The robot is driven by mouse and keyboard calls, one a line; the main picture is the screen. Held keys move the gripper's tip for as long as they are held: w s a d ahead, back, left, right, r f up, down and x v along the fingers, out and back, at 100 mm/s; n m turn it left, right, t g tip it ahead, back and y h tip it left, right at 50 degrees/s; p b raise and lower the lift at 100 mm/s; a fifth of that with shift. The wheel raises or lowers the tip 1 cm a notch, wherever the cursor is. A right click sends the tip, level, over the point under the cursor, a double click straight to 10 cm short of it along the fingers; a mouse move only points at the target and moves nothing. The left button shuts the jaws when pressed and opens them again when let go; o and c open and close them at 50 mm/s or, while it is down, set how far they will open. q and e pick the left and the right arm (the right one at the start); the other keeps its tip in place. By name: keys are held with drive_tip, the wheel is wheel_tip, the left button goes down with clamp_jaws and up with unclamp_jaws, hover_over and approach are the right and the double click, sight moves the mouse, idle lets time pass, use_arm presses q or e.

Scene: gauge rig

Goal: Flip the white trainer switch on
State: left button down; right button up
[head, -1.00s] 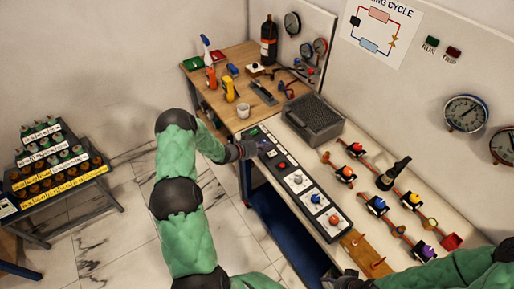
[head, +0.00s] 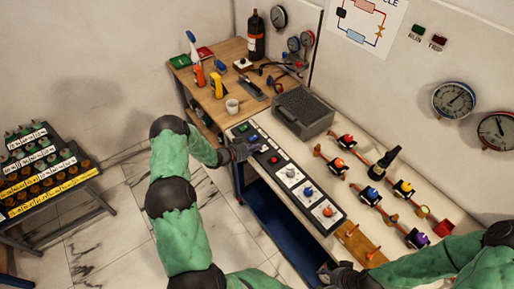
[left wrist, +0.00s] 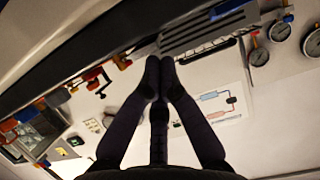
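The long black trainer panel (head: 317,202) lies along the front edge of the pale bench, with several buttons and knobs. A small pale spot (head: 262,147), possibly the white switch, shows at the left gripper's tips, between a blue button (head: 253,138) and a red button (head: 273,160). My left gripper (head: 255,150) is over this far part of the panel; contact cannot be told. In the left wrist view its fingertips (left wrist: 159,68) are together, with nothing visible between them. My right gripper (head: 345,277) is dark and partly cut off at the bottom; its fingers are unclear.
A grey case (head: 304,112) stands behind the panel. Valves on copper pipes (head: 372,193) lie to the right. A wooden bench (head: 205,92) with bottles, a mug (head: 232,106) and tools is beyond.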

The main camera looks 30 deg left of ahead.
use_arm(q)
drive_tip(key=shift+s+f+b, duration=0.1)
drive_tip(key=shift+f+b, duration=0.4)
drive_tip(key=shift+f, duration=0.1)
drive_tip(key=shift+r+p, duration=0.3)
drive_tip(key=shift+p, duration=0.1)
use_arm(e)
drive_tip(key=shift+f, duration=0.5)
use_arm(q)
drive_tip(key=shift+r, duration=0.1)
drive_tip(key=shift+r+p, duration=0.35)
drive_tip(key=shift+r, duration=0.4)
use_arm(e)
drive_tip(key=shift+r, duration=0.35)
